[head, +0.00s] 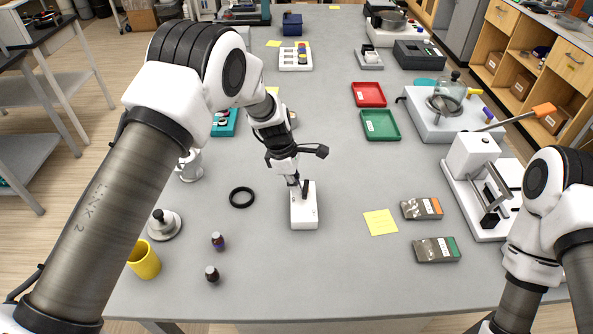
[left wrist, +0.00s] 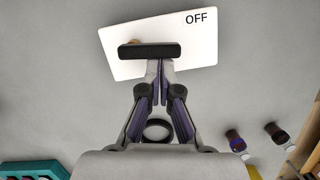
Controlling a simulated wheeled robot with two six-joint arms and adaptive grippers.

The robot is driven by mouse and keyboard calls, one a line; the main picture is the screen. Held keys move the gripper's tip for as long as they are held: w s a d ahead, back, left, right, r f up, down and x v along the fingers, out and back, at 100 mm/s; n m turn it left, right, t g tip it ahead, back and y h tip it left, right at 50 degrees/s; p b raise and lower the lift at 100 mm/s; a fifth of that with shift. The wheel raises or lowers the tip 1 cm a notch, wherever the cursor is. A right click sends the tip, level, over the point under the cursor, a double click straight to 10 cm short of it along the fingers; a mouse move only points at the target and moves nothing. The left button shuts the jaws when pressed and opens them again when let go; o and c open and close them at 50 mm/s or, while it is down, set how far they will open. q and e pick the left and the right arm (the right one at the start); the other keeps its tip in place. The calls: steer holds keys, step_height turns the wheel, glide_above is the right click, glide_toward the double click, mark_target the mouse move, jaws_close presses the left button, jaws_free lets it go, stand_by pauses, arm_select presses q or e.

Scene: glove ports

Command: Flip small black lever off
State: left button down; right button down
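A small white switch box (head: 304,212) stands on the grey bench, with a small black lever (head: 305,188) at its far end. In the left wrist view the box (left wrist: 200,52) carries the word OFF at one end, and the lever shows as a dark bar (left wrist: 150,51) across it. My left gripper (head: 294,181) is at the lever, its fingers closed together. The fingertips (left wrist: 157,64) meet the bar's edge; whether they touch it I cannot tell, and their ends are partly hidden. My right gripper is out of view; only my right arm shows.
A black ring (head: 242,197), two small dark bottles (head: 217,241) and a yellow cup (head: 144,259) are left of the box. A yellow note (head: 380,222) and two labelled packs (head: 437,249) lie right. A white lever press (head: 477,185) stands farther right. Bench in front is clear.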

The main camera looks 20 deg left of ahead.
arm_select(q)
steer(key=shift+s+d, duration=0.1)
steer(key=shift+d, duration=0.1)
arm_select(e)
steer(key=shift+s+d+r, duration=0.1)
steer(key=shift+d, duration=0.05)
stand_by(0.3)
